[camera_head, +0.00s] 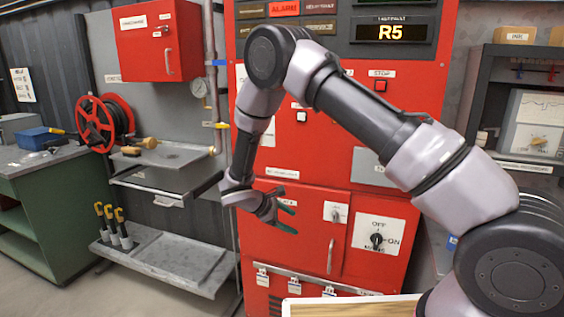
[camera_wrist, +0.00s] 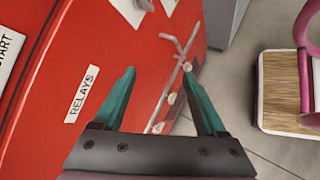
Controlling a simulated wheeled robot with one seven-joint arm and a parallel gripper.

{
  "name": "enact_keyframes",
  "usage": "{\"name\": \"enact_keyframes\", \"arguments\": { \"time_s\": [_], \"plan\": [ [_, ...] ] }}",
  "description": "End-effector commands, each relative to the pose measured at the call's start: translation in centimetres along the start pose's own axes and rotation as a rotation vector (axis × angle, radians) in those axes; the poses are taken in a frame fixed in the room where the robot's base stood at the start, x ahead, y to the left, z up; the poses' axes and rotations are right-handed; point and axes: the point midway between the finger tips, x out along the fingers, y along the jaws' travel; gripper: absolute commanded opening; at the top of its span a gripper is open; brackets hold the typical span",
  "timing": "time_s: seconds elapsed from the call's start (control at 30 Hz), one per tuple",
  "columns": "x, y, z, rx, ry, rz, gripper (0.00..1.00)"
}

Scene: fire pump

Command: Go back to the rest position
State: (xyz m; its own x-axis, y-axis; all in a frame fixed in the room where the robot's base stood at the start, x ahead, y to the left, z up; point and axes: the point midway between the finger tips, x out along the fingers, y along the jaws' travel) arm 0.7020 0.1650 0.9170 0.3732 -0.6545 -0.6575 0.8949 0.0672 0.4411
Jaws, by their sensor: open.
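My gripper (camera_head: 287,218) is in front of the lower doors of the red pump cabinet (camera_head: 300,252) in the head view. In the wrist view my gripper (camera_wrist: 160,98) shows two green fingers spread apart with nothing between them. The red cabinet front (camera_wrist: 120,50) lies beyond the fingers, with a "RELAYS" label (camera_wrist: 82,94) on the left. My arm crosses in front of the cabinet's upper part and hides some of its panel.
A rotary OFF/ON switch (camera_head: 377,240) is right of my gripper. A wooden-topped surface (camera_head: 350,307) is at the bottom. At left are a hose reel (camera_head: 104,121), a steel shelf (camera_head: 165,157) and a green workbench (camera_head: 45,190). Open floor shows between workbench and cabinet.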

Motion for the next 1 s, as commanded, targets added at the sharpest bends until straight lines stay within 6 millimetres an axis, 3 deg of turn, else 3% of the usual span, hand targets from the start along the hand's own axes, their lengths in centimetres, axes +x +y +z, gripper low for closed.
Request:
{"name": "enact_keyframes", "arguments": {
  "time_s": [0.03,0.2,0.47,0.7,1.0],
  "plan": [
    [-0.9,1.6,2.7,0.081,0.016,-0.045,0.74],
    [-3.4,4.4,10.5,0.33,0.064,-0.193,0.74],
    [-7.3,6.1,22.3,0.711,0.159,-0.395,0.74],
    [-10.9,5.1,31.9,1.057,0.27,-0.548,0.74],
    [-15.7,1.5,41.2,1.478,0.444,-0.691,0.74]
  ]
}}
